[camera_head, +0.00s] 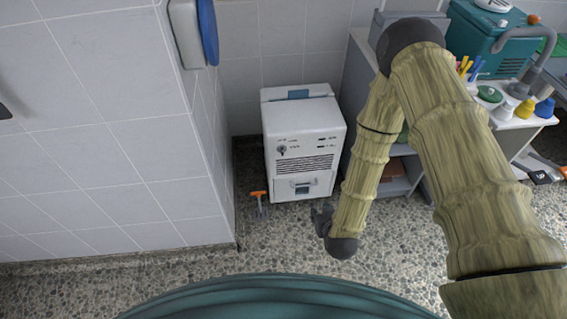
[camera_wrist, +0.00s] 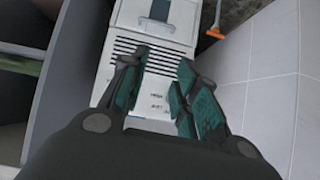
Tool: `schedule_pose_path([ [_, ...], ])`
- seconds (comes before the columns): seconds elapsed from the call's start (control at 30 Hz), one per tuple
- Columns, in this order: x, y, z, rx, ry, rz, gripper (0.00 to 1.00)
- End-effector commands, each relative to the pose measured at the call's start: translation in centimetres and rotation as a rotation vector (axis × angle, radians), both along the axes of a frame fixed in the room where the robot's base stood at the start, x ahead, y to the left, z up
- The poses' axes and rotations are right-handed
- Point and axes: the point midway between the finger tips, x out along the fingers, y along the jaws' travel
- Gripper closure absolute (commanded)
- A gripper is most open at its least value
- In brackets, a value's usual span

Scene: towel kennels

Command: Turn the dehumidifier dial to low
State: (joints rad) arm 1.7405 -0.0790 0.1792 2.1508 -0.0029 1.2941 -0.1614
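The white dehumidifier (camera_head: 318,140) stands on the floor against the tiled back wall, with vent slots and a pull-out tank at its lower front. A small dark dial (camera_head: 281,150) shows on its upper left front in the head view. In the wrist view the dehumidifier (camera_wrist: 128,43) appears upside down, with small printed labels between the fingers; I cannot make out the dial there. My gripper (camera_wrist: 166,84) is open and empty, its teal-padded fingers spread in front of the front panel. In the head view my gripper (camera_head: 322,214) hangs low in front of the dehumidifier's right side.
An orange-handled tool (camera_head: 258,196) stands by the left wall corner; it also shows in the wrist view (camera_wrist: 216,30). The speckled floor in front is clear.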

Motion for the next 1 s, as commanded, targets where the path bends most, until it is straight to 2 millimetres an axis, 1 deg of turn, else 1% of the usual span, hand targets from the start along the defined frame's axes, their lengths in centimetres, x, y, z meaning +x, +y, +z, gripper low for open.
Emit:
schedule_pose_path([
  [0.03,1.6,1.4,-1.4,0.011,-0.063,0.009,0.7],
  [0.1,3.8,3.1,-1.5,0.025,-0.153,0.015,0.7],
  [0.3,8.9,7.8,-1.0,0.065,-0.405,0.021,0.7],
  [0.4,10.6,9.7,-0.3,0.085,-0.512,0.015,0.7],
  [0.5,11.7,11.0,0.3,0.097,-0.593,0.008,0.7],
  [0.63,12.4,12.0,1.1,0.108,-0.652,0.001,0.7],
  [0.83,13.4,12.4,1.5,0.111,-0.671,-0.001,0.7],
  [1.0,15.6,12.8,1.4,0.11,-0.67,-0.002,0.7],
])
